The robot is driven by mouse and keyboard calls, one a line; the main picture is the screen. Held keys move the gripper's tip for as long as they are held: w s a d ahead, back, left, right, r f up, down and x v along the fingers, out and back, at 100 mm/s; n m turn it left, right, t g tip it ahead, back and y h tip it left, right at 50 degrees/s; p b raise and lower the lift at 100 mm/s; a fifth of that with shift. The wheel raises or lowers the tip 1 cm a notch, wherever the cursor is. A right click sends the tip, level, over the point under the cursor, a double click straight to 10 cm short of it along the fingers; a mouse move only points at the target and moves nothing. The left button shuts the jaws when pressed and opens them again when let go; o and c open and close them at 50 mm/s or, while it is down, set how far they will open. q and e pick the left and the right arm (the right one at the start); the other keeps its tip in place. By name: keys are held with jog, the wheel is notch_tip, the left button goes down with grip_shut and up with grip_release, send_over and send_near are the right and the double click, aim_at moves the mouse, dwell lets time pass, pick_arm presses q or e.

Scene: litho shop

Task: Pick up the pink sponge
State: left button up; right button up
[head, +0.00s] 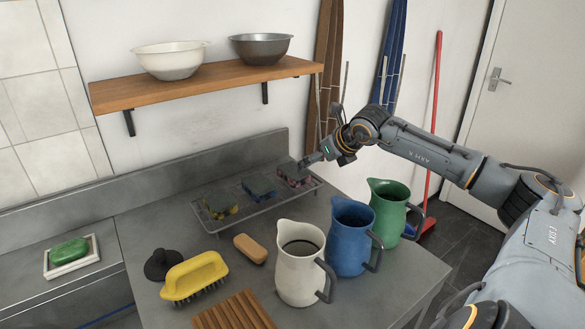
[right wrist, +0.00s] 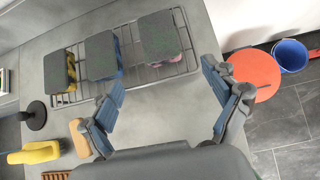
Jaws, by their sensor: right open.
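The pink sponge (head: 296,181) sits at the right end of a wire rack (head: 222,227), with a blue sponge (head: 259,190) and a yellow sponge (head: 219,210) beside it. In the right wrist view the pink sponge (right wrist: 183,46) shows a dark grey-green top and a thin pink side, at the rack's right end. My right gripper (head: 304,162) is near and above the rack's right end. In the right wrist view its two fingers (right wrist: 163,80) are spread wide, empty and apart from the sponge. My left gripper is not in view.
White (head: 296,280), blue (head: 346,245) and green (head: 384,218) jugs stand right of the rack. A yellow brush (head: 195,277), tan block (head: 250,248) and dark knobbed object (head: 162,265) lie in front. A shelf (head: 200,84) with two bowls hangs above.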

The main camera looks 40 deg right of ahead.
aim_at(299, 174)
jog(key=p+x, duration=0.1)
jog(key=x, duration=0.4)
jog(key=shift+w+a+f+p, duration=0.1)
jog(key=shift+w+a+p, duration=0.05)
jog(key=shift+w+p, duration=0.2)
jog(key=shift+w+f, duration=0.15)
jog(key=shift+f, duration=0.15)
jog(key=shift+w+f+p, duration=0.25)
jog(key=shift+w+p, duration=0.05)
jog(key=p+x, duration=0.1)
jog(key=x, duration=0.2)
jog(key=shift+w+d+f, duration=0.15)
jog(key=shift+d+f, duration=0.05)
jog(key=shift+d, duration=0.05)
jog(key=shift+w+f, duration=0.35)
jog(key=shift+f, duration=0.1)
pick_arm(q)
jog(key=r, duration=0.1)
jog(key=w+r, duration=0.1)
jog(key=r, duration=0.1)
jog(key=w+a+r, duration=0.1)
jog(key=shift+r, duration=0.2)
pick_arm(e)
jog(key=shift+s, duration=0.1)
jog(key=c, duration=0.8)
